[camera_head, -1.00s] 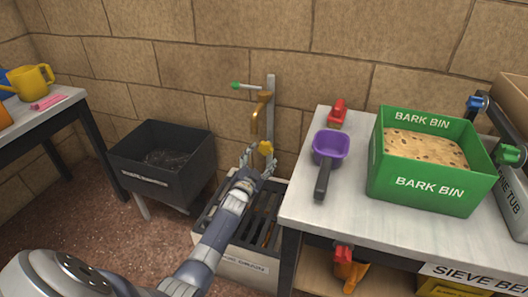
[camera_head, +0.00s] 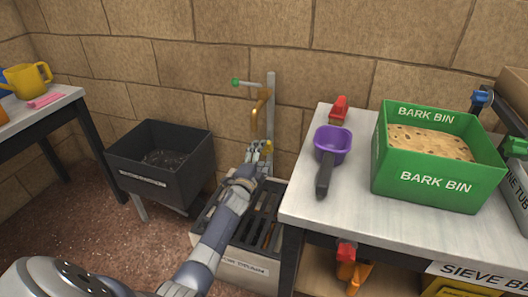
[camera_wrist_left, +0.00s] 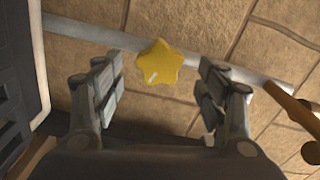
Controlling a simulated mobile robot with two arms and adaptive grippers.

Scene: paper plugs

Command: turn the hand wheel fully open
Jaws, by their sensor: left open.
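The hand wheel (camera_wrist_left: 158,64) is a yellow, star-shaped knob in the left wrist view, in front of a grey metal pipe (camera_wrist_left: 95,34). A pale mark shows on one of its lobes. My left gripper (camera_wrist_left: 160,95) is open, with one finger on each side of the wheel and visible gaps between. The wheel appears a little beyond the fingertips. In the head view my left gripper (camera_head: 260,150) reaches the upright pipe (camera_head: 270,100) and mostly hides the wheel. My right gripper is not in view.
A brass spout (camera_head: 260,108) rises just above the gripper. A slatted grey box (camera_head: 240,262) stands below. A dark bin (camera_head: 165,165) is to the left. The bench at right holds a purple scoop (camera_head: 331,145), a red-handled item (camera_head: 339,108) and a green bark bin (camera_head: 435,185).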

